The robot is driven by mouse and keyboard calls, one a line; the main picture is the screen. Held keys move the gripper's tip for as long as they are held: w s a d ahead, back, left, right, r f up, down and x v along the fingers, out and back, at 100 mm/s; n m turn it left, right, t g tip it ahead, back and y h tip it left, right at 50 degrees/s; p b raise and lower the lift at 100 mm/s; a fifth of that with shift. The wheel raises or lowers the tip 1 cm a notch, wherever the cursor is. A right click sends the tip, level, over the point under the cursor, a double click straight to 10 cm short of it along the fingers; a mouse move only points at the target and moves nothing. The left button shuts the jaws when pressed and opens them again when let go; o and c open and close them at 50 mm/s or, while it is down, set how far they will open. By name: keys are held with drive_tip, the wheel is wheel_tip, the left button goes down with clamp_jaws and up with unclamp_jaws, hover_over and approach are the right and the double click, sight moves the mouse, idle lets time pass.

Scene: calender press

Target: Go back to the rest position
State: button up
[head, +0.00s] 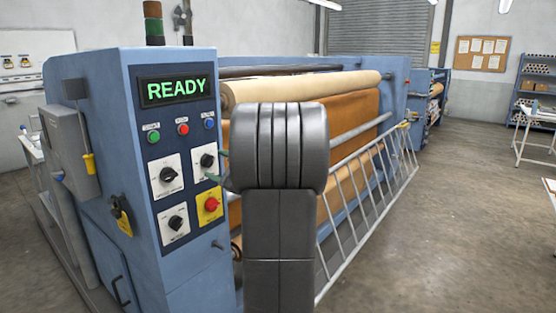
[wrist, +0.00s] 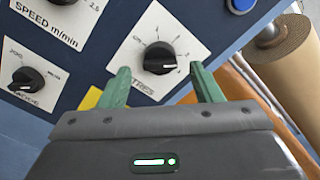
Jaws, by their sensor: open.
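My gripper (wrist: 160,68) is open, with its two green fingers on either side of a black rotary knob (wrist: 160,57) on a white dial plate. Gaps show between the fingers and the knob, and nothing is held. In the head view, my dark grey arm hides most of the gripper. A green fingertip (head: 214,178) shows left of the arm, close to the knob (head: 207,160) on the blue control panel (head: 143,135). The lower part of the dial's label is partly covered by the gripper.
The panel's green display (head: 176,90) reads READY. Another knob (wrist: 62,2), marked SPEED, and a lower one (wrist: 27,78) are close by. A red knob (head: 212,204) sits on a yellow plate.

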drive_tip(key=shift+x, duration=1.2)
drive_tip(key=shift+s, duration=0.1)
drive_tip(key=shift+d, duration=0.1)
